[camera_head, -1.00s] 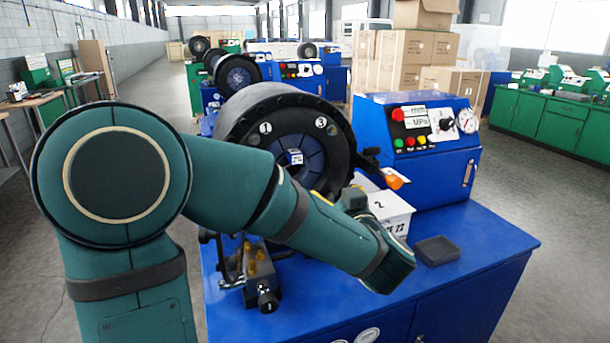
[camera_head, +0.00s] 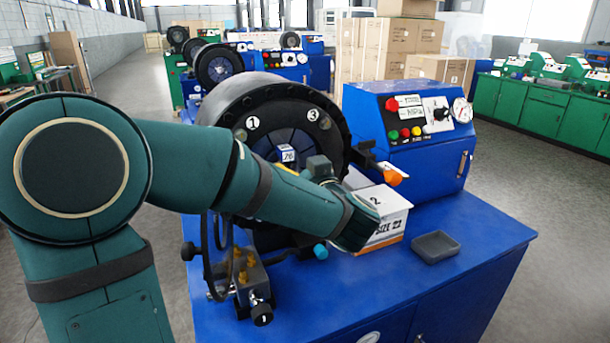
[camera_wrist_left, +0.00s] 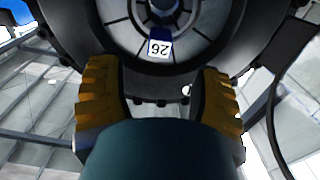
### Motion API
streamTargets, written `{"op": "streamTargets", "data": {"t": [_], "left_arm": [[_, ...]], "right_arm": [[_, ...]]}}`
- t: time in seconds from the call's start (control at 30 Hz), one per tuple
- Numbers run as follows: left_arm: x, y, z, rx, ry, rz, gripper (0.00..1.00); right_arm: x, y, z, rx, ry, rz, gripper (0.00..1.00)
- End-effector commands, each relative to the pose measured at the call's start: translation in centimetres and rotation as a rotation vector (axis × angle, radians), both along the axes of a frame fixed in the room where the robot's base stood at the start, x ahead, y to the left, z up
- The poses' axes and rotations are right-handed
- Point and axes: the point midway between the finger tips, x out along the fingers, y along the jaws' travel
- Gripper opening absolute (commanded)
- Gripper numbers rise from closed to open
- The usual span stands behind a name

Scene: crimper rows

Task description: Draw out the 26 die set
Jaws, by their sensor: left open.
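The die set marked 26 (camera_head: 275,142) sits inside the round black crimper head (camera_head: 245,108). Its blue-edged tag (camera_head: 288,155) faces out. In the left wrist view, the die set (camera_wrist_left: 190,22) and its upside-down 26 tag (camera_wrist_left: 160,47) are beyond my left gripper. That gripper (camera_wrist_left: 158,80) is open, with a yellow-padded finger on each side and nothing visibly held between them. In the head view, my left arm crosses in front of the crimper and hides the lower part of the die set and most of the gripper. My right gripper is not in view.
A white box marked SIZE 22 (camera_head: 390,222) and a grey tray (camera_head: 436,246) stand on the blue bench (camera_head: 470,275). A blue control panel (camera_head: 420,150) is behind them. A metal fixture with brass fittings (camera_head: 243,275) stands at the crimper's lower front. The bench's front right is clear.

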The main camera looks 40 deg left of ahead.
Motion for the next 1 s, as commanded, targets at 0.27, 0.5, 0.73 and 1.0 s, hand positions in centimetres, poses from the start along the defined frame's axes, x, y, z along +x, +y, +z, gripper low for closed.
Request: {"op": "streamTargets", "data": {"t": [0.27, 0.5, 0.73, 1.0], "left_arm": [[1.4, 2.8, 0.1, 0.001, 0.000, 0.001, 0.64], [2.5, 4.9, 0.1, 0.001, 0.000, 0.001, 0.64], [3.2, 6.1, 0.0, 0.001, 0.000, -0.001, 0.64], [3.3, 6.4, 0.0, 0.001, 0.000, -0.001, 0.64]], "right_arm": [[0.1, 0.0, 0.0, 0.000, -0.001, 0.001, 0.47], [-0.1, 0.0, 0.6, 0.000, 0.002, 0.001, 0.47], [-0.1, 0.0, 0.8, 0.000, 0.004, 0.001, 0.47], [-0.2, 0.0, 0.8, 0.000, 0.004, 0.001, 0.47]]}}
